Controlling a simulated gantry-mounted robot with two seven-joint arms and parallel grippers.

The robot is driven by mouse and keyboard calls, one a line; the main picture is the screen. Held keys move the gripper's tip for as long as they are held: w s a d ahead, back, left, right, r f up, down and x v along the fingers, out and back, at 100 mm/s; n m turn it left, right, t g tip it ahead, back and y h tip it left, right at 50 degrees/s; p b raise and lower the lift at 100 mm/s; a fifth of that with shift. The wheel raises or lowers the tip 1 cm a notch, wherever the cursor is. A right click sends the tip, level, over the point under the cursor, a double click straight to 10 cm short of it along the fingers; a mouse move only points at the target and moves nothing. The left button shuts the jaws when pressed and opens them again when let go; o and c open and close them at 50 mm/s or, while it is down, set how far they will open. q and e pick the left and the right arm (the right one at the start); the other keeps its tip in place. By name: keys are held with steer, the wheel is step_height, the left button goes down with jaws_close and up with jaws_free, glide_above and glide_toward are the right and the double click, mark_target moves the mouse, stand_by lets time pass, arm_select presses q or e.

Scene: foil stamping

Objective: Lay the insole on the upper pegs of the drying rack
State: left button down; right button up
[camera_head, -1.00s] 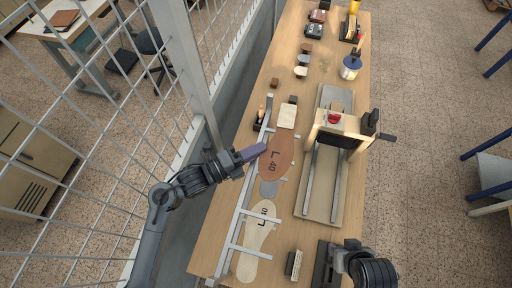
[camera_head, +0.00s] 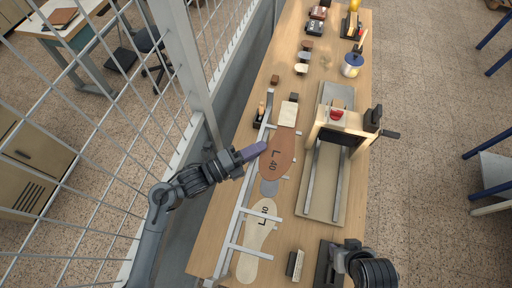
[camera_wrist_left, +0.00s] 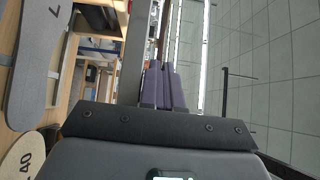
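The brown insole (camera_head: 281,146), printed L 40, lies flat over the pegs of the white drying rack (camera_head: 242,205). My left gripper (camera_head: 254,152) comes from the left, its purple fingers shut at the insole's left edge. Whether the insole bears on the upper pegs is not clear. In the left wrist view the fingers (camera_wrist_left: 164,86) are close together; the brown insole is hard to make out there. A cream insole (camera_head: 247,266) lies under upper pegs, and a grey one (camera_head: 268,188) is mostly covered by the brown. My right gripper (camera_head: 340,262) is at the bottom right, its fingers hidden.
A stamping press (camera_head: 340,125) with rails on a base stands right of the rack. A pale block (camera_head: 288,114) is beyond the rack's far pegs, and a small block (camera_head: 295,265) near the front. A mesh fence (camera_head: 85,150) runs along the left.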

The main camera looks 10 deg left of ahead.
arm_select(q)
steer(key=shift+a+f+y+b, duration=0.15)
steer(key=shift+f+b, duration=0.05)
steer(key=shift+f, duration=0.45)
steer(key=shift+a+f+y+b, duration=0.1)
steer(key=shift+f+y+b, duration=0.05)
steer(key=shift+f, duration=0.5)
steer(key=c, duration=1.3)
jaws_free()
steer(key=shift+r, duration=0.1)
steer(key=shift+o, duration=0.2)
step_height(320, 180, up, 6)
steer(key=d+b, duration=0.1)
steer(key=shift+s+r, duration=0.15)
steer(key=s+d+r+b, duration=0.2)
steer(key=s+d+r, duration=0.2)
steer(key=d+r, duration=0.3)
steer(key=d, duration=0.3)
steer(key=shift+s, duration=0.2)
steer(key=shift+d+r, duration=0.1)
